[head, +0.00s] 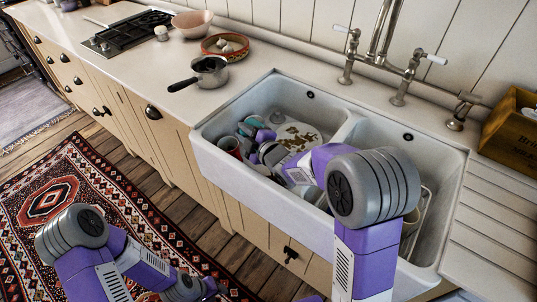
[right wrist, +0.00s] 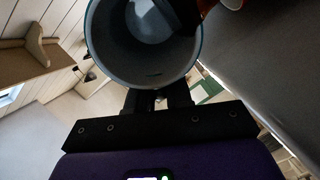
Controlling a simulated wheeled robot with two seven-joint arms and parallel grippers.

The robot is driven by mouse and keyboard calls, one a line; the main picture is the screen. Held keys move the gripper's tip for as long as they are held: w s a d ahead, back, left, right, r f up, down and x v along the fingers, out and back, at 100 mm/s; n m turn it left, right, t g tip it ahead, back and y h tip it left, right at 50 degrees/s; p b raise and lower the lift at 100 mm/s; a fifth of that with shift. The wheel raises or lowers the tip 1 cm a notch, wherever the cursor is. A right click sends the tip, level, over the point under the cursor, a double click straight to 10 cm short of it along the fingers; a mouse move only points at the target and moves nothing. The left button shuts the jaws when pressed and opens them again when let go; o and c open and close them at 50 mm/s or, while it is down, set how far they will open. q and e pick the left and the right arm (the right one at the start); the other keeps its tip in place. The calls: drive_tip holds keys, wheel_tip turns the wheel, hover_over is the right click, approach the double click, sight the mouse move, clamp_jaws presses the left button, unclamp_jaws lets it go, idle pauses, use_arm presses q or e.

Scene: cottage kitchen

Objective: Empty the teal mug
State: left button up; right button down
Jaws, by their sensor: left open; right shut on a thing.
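The teal mug (head: 244,129) is at my right gripper (head: 256,136), low over the left sink basin (head: 262,90). In the right wrist view the mug's round opening (right wrist: 142,62) faces the camera, with a thin teal rim and grey inner wall. My right gripper (right wrist: 158,98) is shut on the mug at its near side. A paler patch shows inside the mug; I cannot tell whether it is liquid or the bottom. The mug's exact tilt is unclear. My left gripper (head: 212,287) is open, low in front of the cabinets, partly hidden at the bottom edge.
A red cup (head: 230,147) stands by the basin's left wall, close to the mug. A brown-patterned plate (head: 300,133) and a clear glass (head: 277,117) are also in the basin. A saucepan (head: 208,72) stands on the counter. Taps (head: 405,75) rise behind the sink.

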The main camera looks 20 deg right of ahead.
drive_tip(key=shift+s+d+r+t+b, duration=0.15)
drive_tip(key=shift+t+b, duration=0.25)
drive_tip(key=shift+b, duration=0.5)
drive_tip(key=shift+s+r+t+y, duration=0.15)
drive_tip(key=shift+s+t+y, duration=0.05)
drive_tip(key=shift+t+y, duration=0.1)
drive_tip(key=shift+r, duration=0.1)
